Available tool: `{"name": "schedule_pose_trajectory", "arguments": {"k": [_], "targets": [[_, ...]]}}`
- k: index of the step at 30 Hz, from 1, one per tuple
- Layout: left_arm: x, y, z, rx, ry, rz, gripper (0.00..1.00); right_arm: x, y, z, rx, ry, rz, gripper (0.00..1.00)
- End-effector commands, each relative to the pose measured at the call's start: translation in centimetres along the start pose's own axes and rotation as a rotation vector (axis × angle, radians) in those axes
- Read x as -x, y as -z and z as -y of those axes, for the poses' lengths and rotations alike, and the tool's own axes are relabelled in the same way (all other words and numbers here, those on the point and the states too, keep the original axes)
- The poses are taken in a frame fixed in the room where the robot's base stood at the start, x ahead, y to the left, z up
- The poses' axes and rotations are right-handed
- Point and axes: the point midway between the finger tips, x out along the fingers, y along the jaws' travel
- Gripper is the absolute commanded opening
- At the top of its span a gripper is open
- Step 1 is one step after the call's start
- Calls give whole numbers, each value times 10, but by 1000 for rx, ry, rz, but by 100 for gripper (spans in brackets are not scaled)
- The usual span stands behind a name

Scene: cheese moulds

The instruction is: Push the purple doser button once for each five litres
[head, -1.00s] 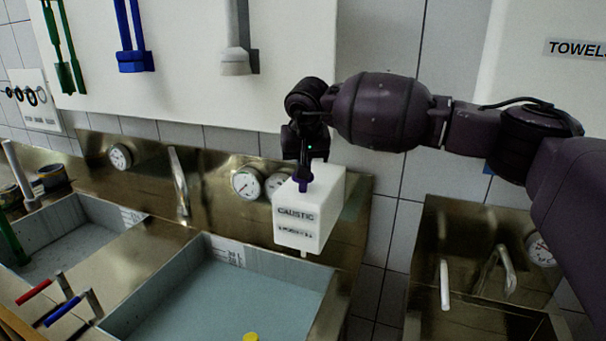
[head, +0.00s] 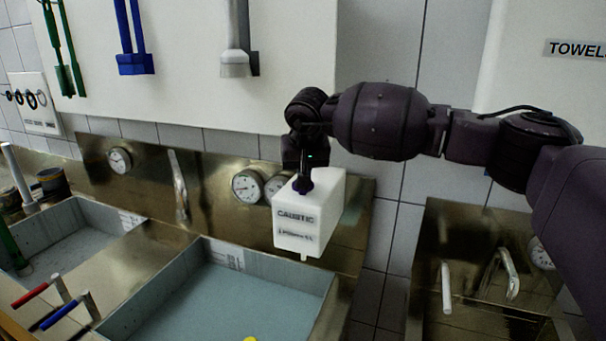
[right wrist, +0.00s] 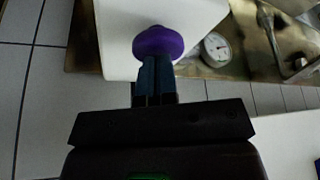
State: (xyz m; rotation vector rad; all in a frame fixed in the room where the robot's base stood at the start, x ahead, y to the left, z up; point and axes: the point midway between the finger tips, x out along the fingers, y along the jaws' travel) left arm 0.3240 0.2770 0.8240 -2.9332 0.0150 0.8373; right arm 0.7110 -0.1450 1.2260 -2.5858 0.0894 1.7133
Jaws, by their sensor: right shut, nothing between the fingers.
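The white doser box labelled CAUSTIC (head: 319,222) is fixed at the wall above the right end of the middle sink. Its purple button (right wrist: 158,42) shows in the right wrist view, on the face towards my gripper. In the head view the button is hidden behind my right gripper (head: 303,186). My right gripper, also in the right wrist view (right wrist: 157,68), is shut and empty, with its fingertips at the button and seemingly touching it. How far the button is pressed in cannot be told. My left gripper is not in view.
The middle sink (head: 225,297) holds bluish liquid, with a level scale (head: 227,254) on its back wall. A yellow thing shows at the bottom edge. Round gauges (head: 247,186) line the steel backsplash. Another steel sink with taps (head: 509,273) stands at right.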

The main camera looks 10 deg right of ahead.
Motion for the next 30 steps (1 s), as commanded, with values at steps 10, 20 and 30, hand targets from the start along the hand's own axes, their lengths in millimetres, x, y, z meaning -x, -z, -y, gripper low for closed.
{"name": "schedule_pose_trajectory", "arguments": {"k": [10,20,30], "targets": [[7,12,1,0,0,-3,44,20,8,0,1,-2,3,0],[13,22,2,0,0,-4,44,41,17,0,0,0,0,0],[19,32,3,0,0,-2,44,60,26,0,0,0,1,0]]}}
